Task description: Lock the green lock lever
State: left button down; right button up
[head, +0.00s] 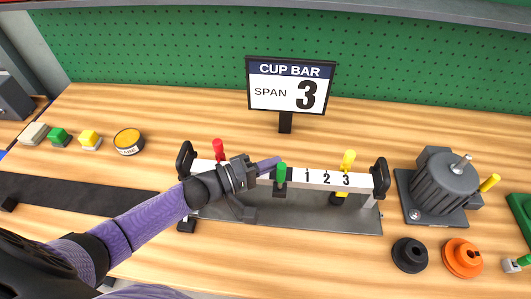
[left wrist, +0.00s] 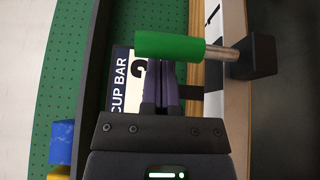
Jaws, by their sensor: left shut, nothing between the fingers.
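In the left wrist view the green lever's handle (left wrist: 168,45) lies across the picture, with a metal shaft running to a black block (left wrist: 258,57). My left gripper (head: 273,164) is shut and empty, its purple fingertips close to the left side of the green lever. In the left wrist view the shut fingers (left wrist: 165,85) reach up to the handle; I cannot tell whether they touch it. My right gripper is not in view.
A red lever (head: 218,149) and a yellow lever (head: 348,160) stand on the same bar, with black handles at its ends. A grey motor-like unit (head: 447,180) stands right. Black (head: 409,254) and orange (head: 462,257) discs lie in front of it. A CUP BAR sign (head: 290,87) stands behind.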

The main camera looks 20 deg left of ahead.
aim_at(282, 175)
pick_arm(q)
jog(key=shift+s+d+m+h+b, duration=0.15)
jog(key=shift+s+m+h+b, duration=0.3)
jog(key=shift+m, duration=0.45)
dwell(0.4)
jog(key=s+m+h+b, duration=0.1)
jog(key=m+h+b, duration=0.1)
jog(key=m, duration=0.1)
jog(key=s+m+t+h+b, duration=0.1)
jog(key=m, duration=0.1)
jog(key=shift+s+d+f, duration=0.35)
jog(key=shift+f, duration=0.05)
jog(key=s+m+g+h+b, duration=0.1)
jog(key=m+b, duration=0.1)
jog(key=m, duration=0.1)
jog(key=s+f+m+g+h+b, duration=0.1)
jog(key=m+h+b, duration=0.1)
jog(key=m, duration=0.1)
jog(key=d+f+m+h+b, duration=0.1)
jog(key=m+b, duration=0.1)
jog(key=m, duration=0.1)
jog(key=shift+s+m+g+h, duration=0.25)
jog(key=shift+s+m+g, duration=0.15)
jog(key=shift+f, duration=0.1)
